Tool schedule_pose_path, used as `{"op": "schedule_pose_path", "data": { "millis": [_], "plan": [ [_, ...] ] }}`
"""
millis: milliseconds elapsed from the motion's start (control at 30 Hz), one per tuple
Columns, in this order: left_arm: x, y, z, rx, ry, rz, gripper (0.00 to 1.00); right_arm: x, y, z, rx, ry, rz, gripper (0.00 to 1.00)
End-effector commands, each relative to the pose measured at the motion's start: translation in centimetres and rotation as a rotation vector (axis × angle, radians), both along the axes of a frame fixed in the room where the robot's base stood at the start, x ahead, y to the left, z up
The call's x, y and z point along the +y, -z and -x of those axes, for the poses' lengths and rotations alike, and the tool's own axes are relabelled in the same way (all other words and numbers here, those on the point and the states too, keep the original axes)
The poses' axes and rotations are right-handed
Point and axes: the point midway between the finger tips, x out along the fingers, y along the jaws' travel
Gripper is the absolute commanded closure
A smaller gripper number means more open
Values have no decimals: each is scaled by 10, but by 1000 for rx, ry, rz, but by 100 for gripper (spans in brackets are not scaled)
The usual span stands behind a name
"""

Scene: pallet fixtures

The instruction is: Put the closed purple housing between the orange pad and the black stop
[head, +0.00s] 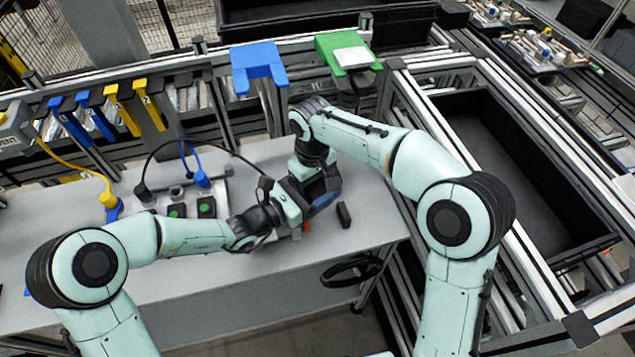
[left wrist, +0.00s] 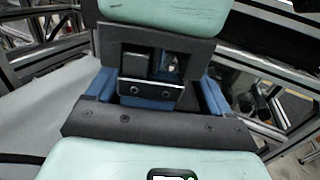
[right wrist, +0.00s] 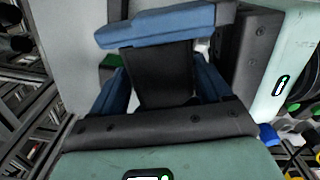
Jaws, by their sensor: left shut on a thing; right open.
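My left gripper (head: 318,203) reaches in from the left over the table, and my right gripper (head: 318,183) comes down from above; they meet closely. In the right wrist view a dark piece (right wrist: 165,78), apparently the housing, lies between the spread blue fingers of my right gripper (right wrist: 163,85); no purple shows. A blue finger of my left gripper (right wrist: 155,25) crosses its top end. In the left wrist view the hold of my left gripper (left wrist: 155,88) is largely covered. The orange pad (head: 307,226) shows just below the grippers. A black block (head: 343,215), likely the stop, stands right of it.
The grey table (head: 215,280) is bare at its front. A fixture plate with green-topped black blocks (head: 206,207) and cables lies left. A black ring-shaped item (head: 352,271) is at the front right edge. Blue (head: 258,63) and green (head: 347,52) holders stand behind.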

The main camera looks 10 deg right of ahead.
Motion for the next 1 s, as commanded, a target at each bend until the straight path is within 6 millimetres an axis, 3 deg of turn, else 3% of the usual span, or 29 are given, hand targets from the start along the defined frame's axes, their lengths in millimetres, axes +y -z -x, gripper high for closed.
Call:
{"op": "schedule_pose_path", "data": {
  "millis": [33, 367, 800, 1000],
  "plan": [
    [-1, -2, -1, -2, 1, 2, 54, 7, 0, 4, 9, -16, -8, 8],
    [-1, -2, -1, -2, -1, 2, 54, 8, -7, 4, 9, -18, -9, 8],
    [-1, 0, 0, 3, 1, -1, 54, 6, -94, 2, -3, -12, -10, 8],
    [-1, 0, 0, 1, 0, 0, 54, 3, -116, 1, -1, -6, -5, 8]
  ]
}}
